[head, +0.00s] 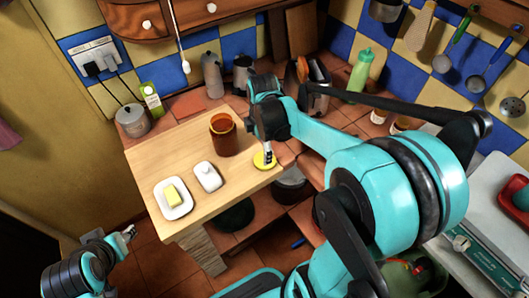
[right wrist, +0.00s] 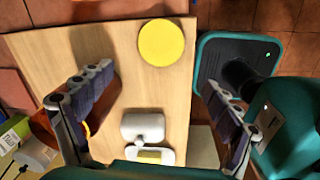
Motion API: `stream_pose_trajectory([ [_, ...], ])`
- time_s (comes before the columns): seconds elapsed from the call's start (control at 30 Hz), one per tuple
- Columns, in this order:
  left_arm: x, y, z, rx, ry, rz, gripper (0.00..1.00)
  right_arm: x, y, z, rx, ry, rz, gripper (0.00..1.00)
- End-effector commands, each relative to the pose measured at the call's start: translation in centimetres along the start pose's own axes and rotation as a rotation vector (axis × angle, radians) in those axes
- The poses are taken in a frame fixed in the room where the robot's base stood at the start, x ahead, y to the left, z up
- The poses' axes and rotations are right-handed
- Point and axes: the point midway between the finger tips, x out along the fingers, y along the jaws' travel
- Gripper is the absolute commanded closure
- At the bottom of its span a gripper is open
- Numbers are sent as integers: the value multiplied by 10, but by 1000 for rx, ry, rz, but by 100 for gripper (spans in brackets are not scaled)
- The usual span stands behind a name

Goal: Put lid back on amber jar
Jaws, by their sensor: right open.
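The amber jar (head: 224,135) stands upright and uncovered on the wooden board top. The round yellow lid (head: 264,161) lies flat near the board's right edge, apart from the jar; it also shows in the right wrist view (right wrist: 166,42). My right gripper (head: 267,150) is above the lid, its fingers partly hiding it in the head view. In the right wrist view my right gripper (right wrist: 158,100) is open and empty, with the lid beyond its fingers. The jar (right wrist: 42,126) is partly hidden there by the left finger. My left gripper (head: 129,232) is low, off the board's front left.
A white butter dish (head: 176,208) with yellow butter (head: 172,195) and its white cover (head: 208,177) stand on the board top (head: 165,150) left of the lid. A metal pot (head: 133,121) and a green bottle (head: 360,70) stand behind. The board between jar and butter is clear.

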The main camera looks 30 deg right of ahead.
Motion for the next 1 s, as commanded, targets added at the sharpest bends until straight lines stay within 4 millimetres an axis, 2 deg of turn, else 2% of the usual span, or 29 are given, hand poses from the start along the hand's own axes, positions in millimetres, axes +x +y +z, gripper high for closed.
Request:
stream_pose_trajectory([
  [0.1,-11,0,-7,0,0,0,60,4,13,11,-158,5,-60,10],
  [0.23,-13,0,-9,0,0,0,60,10,17,16,-251,13,-92,10],
  [0.6,-12,0,-8,0,0,0,60,14,18,17,-270,15,-97,10],
  [0.83,-4,0,-3,0,0,0,60,36,15,17,-269,14,-96,10],
  [1.0,-5,0,-3,0,0,0,60,38,15,17,-268,14,-96,10],
])
